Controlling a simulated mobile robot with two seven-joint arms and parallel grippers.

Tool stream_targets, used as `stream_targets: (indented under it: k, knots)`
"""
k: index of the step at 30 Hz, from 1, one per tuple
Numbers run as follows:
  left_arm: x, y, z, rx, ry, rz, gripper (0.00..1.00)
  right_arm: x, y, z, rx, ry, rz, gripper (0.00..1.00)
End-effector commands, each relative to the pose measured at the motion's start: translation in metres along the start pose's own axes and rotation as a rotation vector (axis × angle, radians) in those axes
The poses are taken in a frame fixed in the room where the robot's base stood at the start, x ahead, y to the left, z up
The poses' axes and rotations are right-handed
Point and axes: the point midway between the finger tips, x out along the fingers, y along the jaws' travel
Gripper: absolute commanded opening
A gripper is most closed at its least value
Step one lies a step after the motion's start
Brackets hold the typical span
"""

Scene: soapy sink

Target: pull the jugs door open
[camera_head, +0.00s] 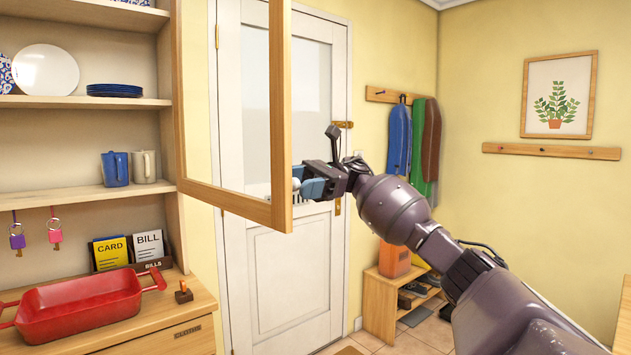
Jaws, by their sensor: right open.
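The wood-framed door (281,110) of the shelf cabinet stands swung open, out toward the right of the shelves, with a clear middle. My right gripper (304,184) is open at the lower right edge of the door frame. A small pale knob (296,184) shows beside its blue fingertips; I cannot tell whether they touch it. The frame hides part of the fingertips. My left gripper is not in view.
A red dish (80,308) sits on the wooden counter (190,308) at lower left. A white room door (300,270) stands behind the cabinet door. Coats (400,140) hang at the back, above a low shoe rack (380,300). Some floor is free there.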

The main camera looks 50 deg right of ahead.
Motion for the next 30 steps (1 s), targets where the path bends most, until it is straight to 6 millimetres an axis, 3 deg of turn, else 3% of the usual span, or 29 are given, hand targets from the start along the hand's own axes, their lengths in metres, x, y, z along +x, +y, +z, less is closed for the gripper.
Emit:
stream_targets:
  k: [15, 21, 30]
  knots:
    - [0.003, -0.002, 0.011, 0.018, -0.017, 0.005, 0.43, -0.079, -0.001, -0.002, 0.001, 0.001, -0.002, 0.54]
    - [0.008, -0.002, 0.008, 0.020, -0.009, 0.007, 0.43, -0.094, -0.001, -0.001, 0.000, 0.000, 0.000, 0.54]
    - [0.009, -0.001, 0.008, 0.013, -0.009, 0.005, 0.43, -0.098, 0.000, 0.000, -0.001, 0.000, 0.001, 0.54]
